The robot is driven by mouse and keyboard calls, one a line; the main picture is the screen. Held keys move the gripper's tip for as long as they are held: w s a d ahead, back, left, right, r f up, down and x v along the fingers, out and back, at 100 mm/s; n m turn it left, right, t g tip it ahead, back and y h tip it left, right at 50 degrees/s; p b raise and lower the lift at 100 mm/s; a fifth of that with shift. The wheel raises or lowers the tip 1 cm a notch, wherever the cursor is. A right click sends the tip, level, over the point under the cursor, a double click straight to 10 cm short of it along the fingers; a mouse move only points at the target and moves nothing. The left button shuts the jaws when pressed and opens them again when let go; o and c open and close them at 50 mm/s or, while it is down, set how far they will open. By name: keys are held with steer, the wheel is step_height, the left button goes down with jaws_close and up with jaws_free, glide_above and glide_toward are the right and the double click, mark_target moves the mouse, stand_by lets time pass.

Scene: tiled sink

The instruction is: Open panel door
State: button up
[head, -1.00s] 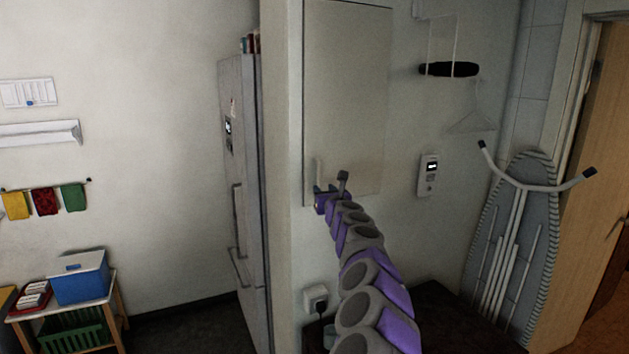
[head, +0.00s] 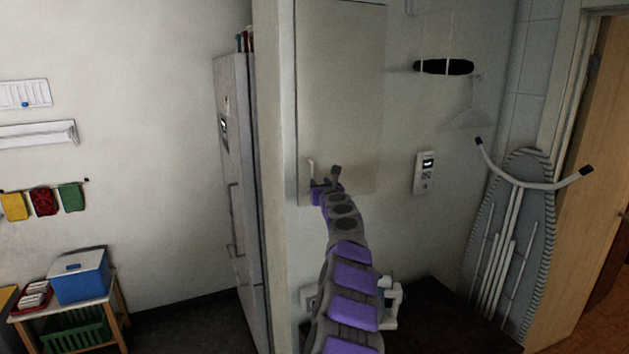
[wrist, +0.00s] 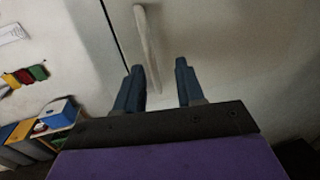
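The panel door (head: 340,90) is a flat, pale rectangle on the wall, and it looks closed. Its slim, upright light handle (head: 310,175) is at the door's lower left. In the wrist view the handle (wrist: 148,45) runs down toward the space between my two blue fingers. My gripper (head: 325,184) is at the lower left of the door, close to the handle. In the wrist view my gripper (wrist: 160,85) is open, with the fingers apart and the handle's lower end between or just beyond them. I cannot tell whether either finger touches the handle.
A grey fridge (head: 242,190) stands left of the wall edge. A wall control box (head: 424,172) and an ironing board (head: 512,245) are to the right. A blue box (head: 80,277) sits on a small table at the lower left.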

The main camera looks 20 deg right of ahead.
mark_target(317, 181)
steer(key=w+p, duration=0.1)
steer(key=w+a+p, duration=0.1)
steer(key=w, duration=0.1)
steer(key=shift+w+a+r, duration=0.1)
steer(key=shift+a+r, duration=0.05)
steer(key=shift+w+a, duration=0.1)
steer(key=shift+w, duration=0.25)
steer(key=shift+w+d+f+p, duration=0.1)
steer(key=shift+d+f+p, duration=0.05)
steer(key=shift+d, duration=0.35)
steer(key=shift+d+f+p, duration=0.15)
steer(key=shift+d, duration=0.35)
steer(key=shift+a+r, duration=0.1)
steer(key=shift+a, duration=0.65)
steer(key=c, duration=0.5)
steer(key=shift+d, duration=0.1)
jaws_close()
steer(key=shift+d, duration=0.2)
